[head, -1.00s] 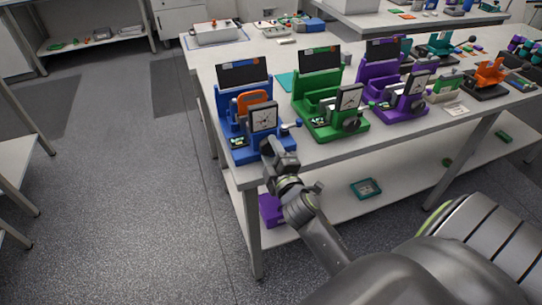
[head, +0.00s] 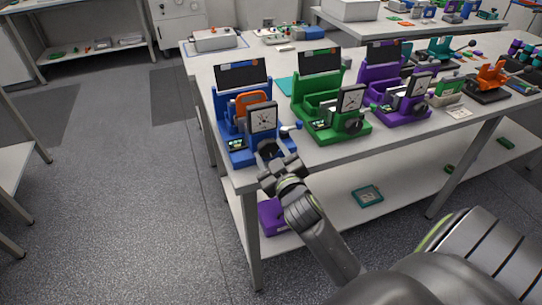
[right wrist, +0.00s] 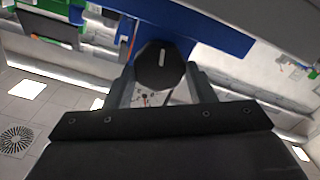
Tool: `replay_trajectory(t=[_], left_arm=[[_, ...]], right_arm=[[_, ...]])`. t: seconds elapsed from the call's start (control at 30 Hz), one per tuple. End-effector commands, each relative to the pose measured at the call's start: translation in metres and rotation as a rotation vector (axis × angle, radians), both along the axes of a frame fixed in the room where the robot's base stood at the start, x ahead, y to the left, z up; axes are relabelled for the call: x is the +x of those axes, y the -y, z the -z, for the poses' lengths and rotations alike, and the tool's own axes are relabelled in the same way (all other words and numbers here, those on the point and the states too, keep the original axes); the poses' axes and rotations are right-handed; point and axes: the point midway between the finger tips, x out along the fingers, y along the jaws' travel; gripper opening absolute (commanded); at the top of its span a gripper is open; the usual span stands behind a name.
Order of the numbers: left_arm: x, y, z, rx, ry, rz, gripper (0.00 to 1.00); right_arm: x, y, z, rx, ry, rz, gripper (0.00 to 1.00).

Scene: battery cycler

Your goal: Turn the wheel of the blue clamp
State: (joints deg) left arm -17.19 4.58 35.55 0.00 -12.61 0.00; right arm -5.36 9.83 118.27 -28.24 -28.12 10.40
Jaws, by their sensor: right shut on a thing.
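The blue clamp (head: 229,106) stands at the near left corner of the table, with an orange part (head: 252,99) and a square dial (head: 262,117) on it. My right gripper (head: 271,153) is at the clamp's front, below the dial. In the right wrist view the clamp's dark wheel (right wrist: 160,68), with a light mark on its face, sits between the two fingers of the right gripper (right wrist: 163,84), which is shut on it. In the head view the gripper mostly hides the wheel. My left gripper is not in view.
A green clamp (head: 309,86) and a purple clamp (head: 374,78) stand to the right on the same table (head: 330,152). A purple box (head: 270,216) and a teal tray (head: 367,196) are on the lower shelf. Open floor lies to the left.

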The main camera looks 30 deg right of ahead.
Motion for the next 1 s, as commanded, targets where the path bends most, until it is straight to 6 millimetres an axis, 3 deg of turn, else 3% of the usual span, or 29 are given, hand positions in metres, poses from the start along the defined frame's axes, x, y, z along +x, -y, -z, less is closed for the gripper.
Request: replay_trajectory(t=[0.7,0.73,0.9,1.0], left_arm=[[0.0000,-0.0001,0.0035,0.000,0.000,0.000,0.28],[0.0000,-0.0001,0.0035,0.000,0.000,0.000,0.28],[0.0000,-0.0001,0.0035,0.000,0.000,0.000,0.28],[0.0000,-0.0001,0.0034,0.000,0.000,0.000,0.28]], right_arm=[[-0.0005,0.0008,0.0026,0.081,0.013,0.002,0.27],[-0.0005,0.0008,0.0027,0.081,0.013,0.002,0.51],[-0.0004,0.0006,0.0018,0.080,0.014,0.001,0.71],[-0.0003,0.0005,0.0013,0.080,0.015,0.001,0.71]])
